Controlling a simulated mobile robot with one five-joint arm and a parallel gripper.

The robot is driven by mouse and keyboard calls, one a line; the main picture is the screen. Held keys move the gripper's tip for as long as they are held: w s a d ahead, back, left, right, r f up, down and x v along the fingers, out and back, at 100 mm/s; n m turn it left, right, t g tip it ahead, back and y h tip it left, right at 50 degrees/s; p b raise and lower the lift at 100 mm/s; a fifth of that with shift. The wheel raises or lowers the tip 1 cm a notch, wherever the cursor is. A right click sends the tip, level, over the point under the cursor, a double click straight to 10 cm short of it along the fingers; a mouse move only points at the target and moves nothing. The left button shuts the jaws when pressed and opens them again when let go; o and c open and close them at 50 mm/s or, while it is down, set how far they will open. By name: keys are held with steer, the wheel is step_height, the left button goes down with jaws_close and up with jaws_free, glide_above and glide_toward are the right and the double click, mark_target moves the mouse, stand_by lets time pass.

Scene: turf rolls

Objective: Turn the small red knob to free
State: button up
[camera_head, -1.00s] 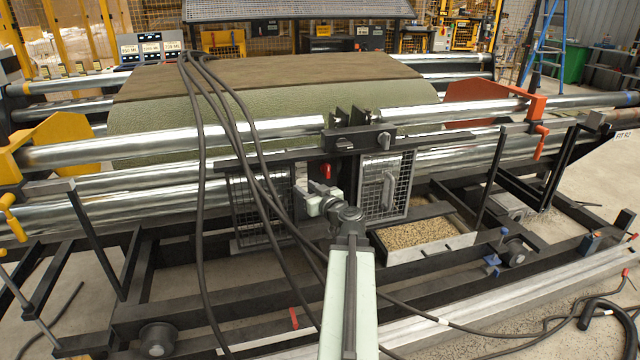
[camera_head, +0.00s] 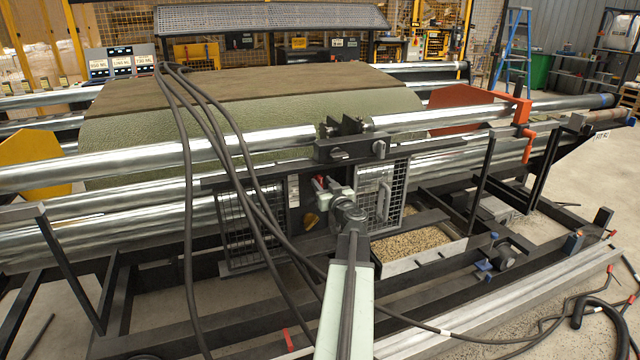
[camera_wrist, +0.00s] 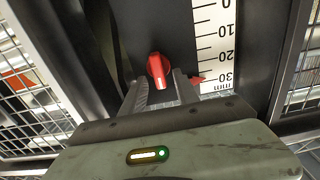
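The small red knob (camera_wrist: 158,70) sits on a dark panel in the wrist view, its handle pointing down with a pale mark at its lower end. It also shows in the head view (camera_head: 319,184), partly hidden by my gripper. My gripper (camera_wrist: 160,82) is open, with one finger on each side of the knob's lower end. The fingers look apart from the knob, but I cannot tell how deep it lies between them. In the head view my gripper (camera_head: 328,192) is at the central panel.
A white millimetre scale (camera_wrist: 215,45) with a red pointer (camera_wrist: 196,80) is right of the knob. Mesh guards (camera_wrist: 297,70) flank the panel. Black hoses (camera_head: 238,150) hang left of my arm. A granule-filled tray (camera_head: 440,257) is lower right.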

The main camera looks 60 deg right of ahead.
steer(key=shift+w+d, duration=0.35)
steer(key=shift+w, duration=0.1)
jaws_close()
steer(key=shift+s+m, duration=0.1)
steer(key=shift+m, duration=0.3)
steer(key=shift+s+d+f+m+b, duration=0.15)
steer(key=shift+f+m+b, duration=0.1)
steer(key=shift+m, duration=2.55)
steer(key=shift+s+d+f+m+b, duration=0.1)
steer(key=shift+d+f+m+b, duration=0.1)
steer(key=shift+m, duration=2.6)
steer(key=shift+s+d+f+m+b, duration=0.1)
steer(key=shift+f+m+b, duration=0.15)
steer(key=shift+m, duration=2.85)
